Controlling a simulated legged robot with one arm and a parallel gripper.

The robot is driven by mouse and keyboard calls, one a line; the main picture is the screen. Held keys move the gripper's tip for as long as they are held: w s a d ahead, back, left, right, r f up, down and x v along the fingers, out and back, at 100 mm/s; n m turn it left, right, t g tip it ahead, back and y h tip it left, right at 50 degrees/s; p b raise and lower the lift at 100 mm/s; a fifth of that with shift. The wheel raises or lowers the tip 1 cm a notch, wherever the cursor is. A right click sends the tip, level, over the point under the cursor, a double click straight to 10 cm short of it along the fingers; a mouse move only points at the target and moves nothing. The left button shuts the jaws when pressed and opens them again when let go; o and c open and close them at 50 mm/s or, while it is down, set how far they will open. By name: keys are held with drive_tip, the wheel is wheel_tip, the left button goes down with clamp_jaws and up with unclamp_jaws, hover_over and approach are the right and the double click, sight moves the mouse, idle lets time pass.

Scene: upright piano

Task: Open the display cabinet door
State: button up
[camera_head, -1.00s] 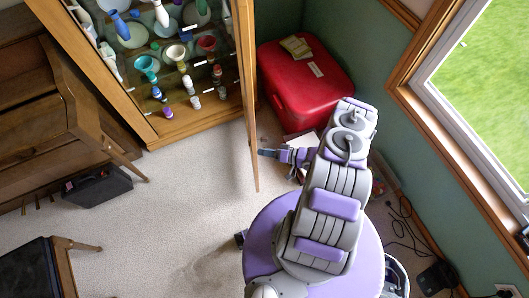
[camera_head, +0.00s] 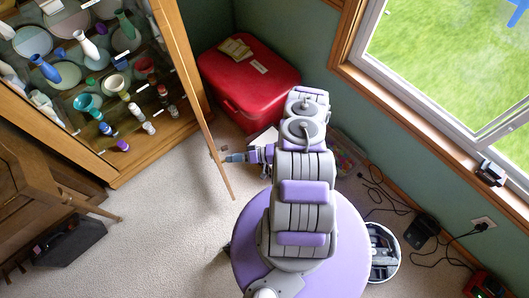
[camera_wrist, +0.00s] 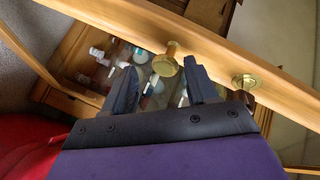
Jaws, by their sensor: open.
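The wooden display cabinet (camera_head: 150,155) stands at the upper left with glassware on its shelves. Its framed glass door (camera_head: 188,92) stands ajar, seen nearly edge-on, jutting toward the lower right. My gripper (camera_head: 226,157) is at the door's right side, close to its free end. In the wrist view the door's wooden frame (camera_wrist: 215,50) crosses diagonally. A second brass fitting (camera_wrist: 245,81) is on the frame to the right.
A red case (camera_head: 250,85) with books on top sits in the corner behind my arm. The wooden piano (camera_head: 40,190) and a dark case (camera_head: 70,240) are at the left. Cables (camera_head: 380,190) run along the window wall. Carpet (camera_head: 165,240) left of my base is clear.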

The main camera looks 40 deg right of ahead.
drive_tip(key=p+v, duration=0.3)
drive_tip(key=v, duration=1.2)
drive_tip(key=shift+d, duration=0.4)
